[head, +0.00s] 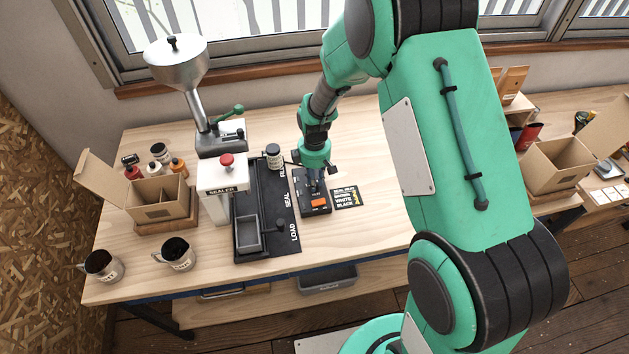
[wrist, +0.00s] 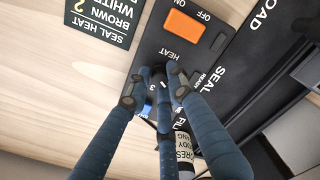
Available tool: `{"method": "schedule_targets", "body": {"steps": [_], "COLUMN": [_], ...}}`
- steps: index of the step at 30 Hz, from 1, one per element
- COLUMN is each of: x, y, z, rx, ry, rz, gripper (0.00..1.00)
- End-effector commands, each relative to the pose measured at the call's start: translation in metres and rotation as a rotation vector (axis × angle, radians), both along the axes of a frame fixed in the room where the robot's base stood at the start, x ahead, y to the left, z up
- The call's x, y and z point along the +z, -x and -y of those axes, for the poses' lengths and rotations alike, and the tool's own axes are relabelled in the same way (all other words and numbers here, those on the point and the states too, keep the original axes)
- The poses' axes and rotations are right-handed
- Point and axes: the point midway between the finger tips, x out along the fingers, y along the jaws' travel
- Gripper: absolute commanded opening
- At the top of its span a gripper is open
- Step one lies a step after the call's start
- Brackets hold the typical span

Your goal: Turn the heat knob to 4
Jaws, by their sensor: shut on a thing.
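The heat knob (wrist: 158,74) sits on a dark control panel (head: 318,207), below the word HEAT in the wrist view. In the head view my gripper (head: 315,184) stands over the rear part of the panel, and the fingers hide the knob. Part of the dial scale shows between the fingers, with a 3 readable. The pointer is hidden, so I cannot tell the setting. An orange ON/OFF switch (wrist: 184,27) lies beside the knob, also seen in the head view (head: 319,203).
A seal heat card (head: 347,197) lies right of the panel. Left of it are the black sealer base (head: 283,228) with a grey tray (head: 248,237), and a labelled canister (head: 273,157). The sealer (head: 222,185) with a red button stands further left. Bare tabletop lies right of the card.

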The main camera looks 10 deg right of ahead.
Motion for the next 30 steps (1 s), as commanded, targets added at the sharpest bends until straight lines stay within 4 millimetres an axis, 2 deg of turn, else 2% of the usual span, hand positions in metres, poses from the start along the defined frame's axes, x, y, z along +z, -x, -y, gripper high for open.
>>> {"method": "schedule_targets", "body": {"steps": [14,30], "x": [0.0008,0.0011], "y": [-0.0004,-0.0003], "z": [-0.0002,-0.0004], "rx": [-0.096,-0.535], "ry": [0.000,0.000], "rz": [0.001,0.001], "gripper": [0.00,0.00]}}
